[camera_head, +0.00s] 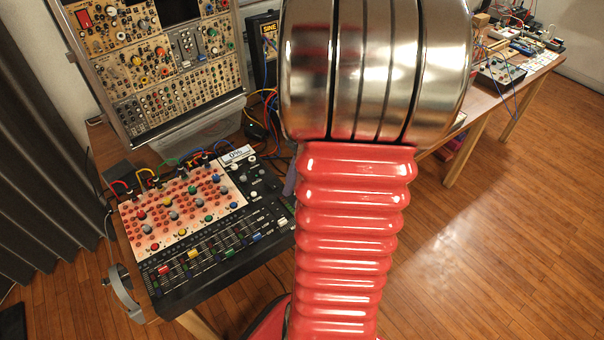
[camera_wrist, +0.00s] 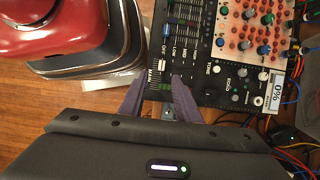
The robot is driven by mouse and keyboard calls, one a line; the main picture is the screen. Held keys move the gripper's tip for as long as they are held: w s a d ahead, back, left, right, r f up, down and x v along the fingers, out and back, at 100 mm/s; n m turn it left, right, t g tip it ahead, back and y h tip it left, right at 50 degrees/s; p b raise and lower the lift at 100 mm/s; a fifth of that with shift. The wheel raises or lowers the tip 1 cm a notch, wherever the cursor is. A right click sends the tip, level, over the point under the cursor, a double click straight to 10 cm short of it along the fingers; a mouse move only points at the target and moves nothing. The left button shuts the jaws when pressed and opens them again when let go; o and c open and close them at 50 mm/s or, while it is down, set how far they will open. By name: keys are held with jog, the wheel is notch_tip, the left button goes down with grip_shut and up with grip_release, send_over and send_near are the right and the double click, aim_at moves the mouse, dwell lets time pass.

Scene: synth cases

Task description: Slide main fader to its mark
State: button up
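The mixing console (camera_head: 170,296) lies on the table at the left in the head view, and its edge strip also shows in the wrist view (camera_wrist: 192,88). The main fader's whitish cap (camera_wrist: 162,66) sits in the strip labelled MAIN, with a small green mark (camera_wrist: 165,87) on that strip. A display reading 0% (camera_wrist: 276,91) is on the console, and it shows in the head view (camera_head: 238,155). My gripper (camera_wrist: 158,84) is open, its two dark fingers apart on either side of the MAIN strip, near the cap. Contact cannot be told.
Other faders (camera_head: 193,254) and several coloured knobs (camera_head: 174,215) crowd the console beside the main strip. Patch cables (camera_head: 165,165) run along its back edge. A tilted modular rack (camera_head: 160,75) stands behind it. Headphones (camera_head: 124,290) hang at the table's left edge.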

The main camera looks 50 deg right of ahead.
jog(key=v, duration=0.5)
jog(key=shift+r, duration=0.2)
dwell(0.5)
jog(key=w+a+r+n+t+h, duration=0.1)
jog(key=a+r+n, duration=0.2)
jog(key=a+n, duration=0.4)
jog(key=a+r+n+t+h, duration=0.2)
jog(key=a+n, duration=0.5)
jog(key=a, duration=0.4)
jog(key=w+a+r+n+t+h, duration=0.1)
jog(key=a+r+n, duration=0.3)
jog(key=a+n, duration=0.3)
jog(key=shift+w+a, duration=0.3)
jog(key=shift+a, duration=0.75)
jog(key=shift+r, duration=0.15)
